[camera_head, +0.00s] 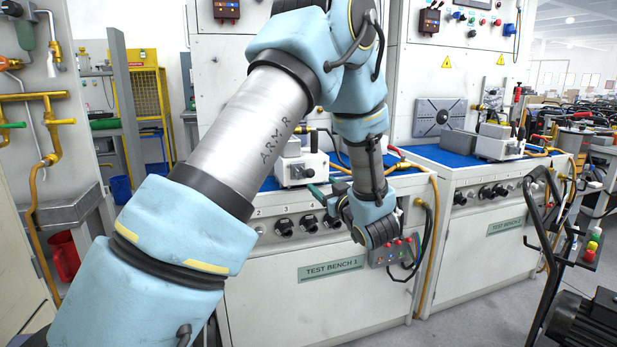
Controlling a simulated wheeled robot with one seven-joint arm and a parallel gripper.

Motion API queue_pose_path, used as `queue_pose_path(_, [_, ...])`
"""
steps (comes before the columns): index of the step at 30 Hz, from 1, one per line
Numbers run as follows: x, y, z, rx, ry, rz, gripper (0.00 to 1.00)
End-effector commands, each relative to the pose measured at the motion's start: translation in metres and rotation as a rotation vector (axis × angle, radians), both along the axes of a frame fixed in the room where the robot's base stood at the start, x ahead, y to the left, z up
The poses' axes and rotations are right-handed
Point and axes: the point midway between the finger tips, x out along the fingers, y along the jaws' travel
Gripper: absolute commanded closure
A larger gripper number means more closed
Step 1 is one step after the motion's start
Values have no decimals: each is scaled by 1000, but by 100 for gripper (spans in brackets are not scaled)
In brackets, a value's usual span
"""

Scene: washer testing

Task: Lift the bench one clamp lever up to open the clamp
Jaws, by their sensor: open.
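Test bench one (262,290) stands in the middle, with its name plate on the front. A white clamp device (302,170) sits on its blue top. A dark upright part (313,141) shows above the device, close beside my arm. I cannot tell for sure whether it is the clamp lever or how the lever is set. My arm crosses in front of the bench and hides part of the top. My gripper (321,186) is open, with green-tipped fingers, near the bench's front edge, just right of and below the white device. Nothing shows between its fingers.
Black knobs (284,227) line the front of bench one. A small control box (392,251) with red buttons and a yellow hose (433,245) hang at its right. Test bench two (480,255) stands to the right. A black trolley frame (540,245) is at the lower right.

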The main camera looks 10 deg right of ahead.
Motion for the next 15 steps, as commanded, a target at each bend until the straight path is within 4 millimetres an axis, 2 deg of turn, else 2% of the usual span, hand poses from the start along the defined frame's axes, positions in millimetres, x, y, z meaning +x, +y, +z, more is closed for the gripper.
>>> queue_pose_path(5, [20,5,3,1,-5,6,37])
queue_pose_path(15, [81,14,3,-1,-3,3,37])
